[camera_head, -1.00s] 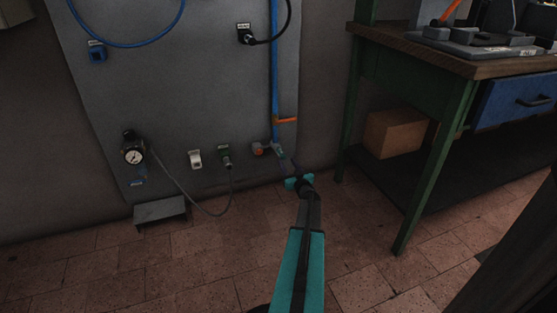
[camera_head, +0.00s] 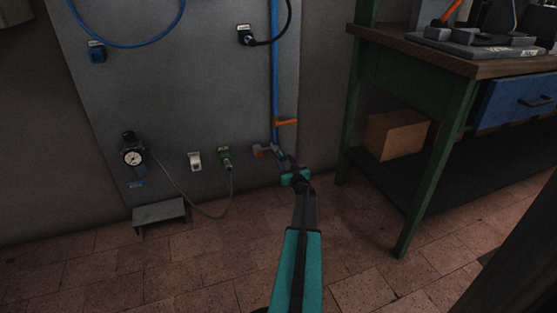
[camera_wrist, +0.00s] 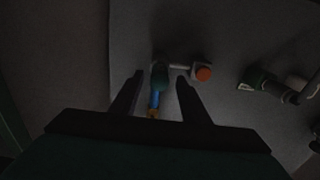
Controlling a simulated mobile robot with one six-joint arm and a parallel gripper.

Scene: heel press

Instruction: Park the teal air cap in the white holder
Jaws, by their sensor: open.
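The teal air cap (camera_wrist: 160,76) sits at the end of the blue pipe in the wrist view, between my fingertips. My gripper (camera_wrist: 160,77) is open, with one finger on each side of the cap. Contact with the cap cannot be told. In the head view my gripper (camera_head: 283,161) reaches the lower end of the pipe, and the cap is too small and covered there to make out. The white holder (camera_head: 195,161) is on the grey panel, left of the gripper. It looks empty.
The blue pipe (camera_head: 275,70) has an orange lever (camera_head: 287,122). An orange-ended fitting (camera_wrist: 204,73) sits beside the cap. A green connector (camera_head: 225,158) with a grey cable is right of the holder. A gauge (camera_head: 133,157) is further left. A green-legged bench (camera_head: 430,170) stands at right.

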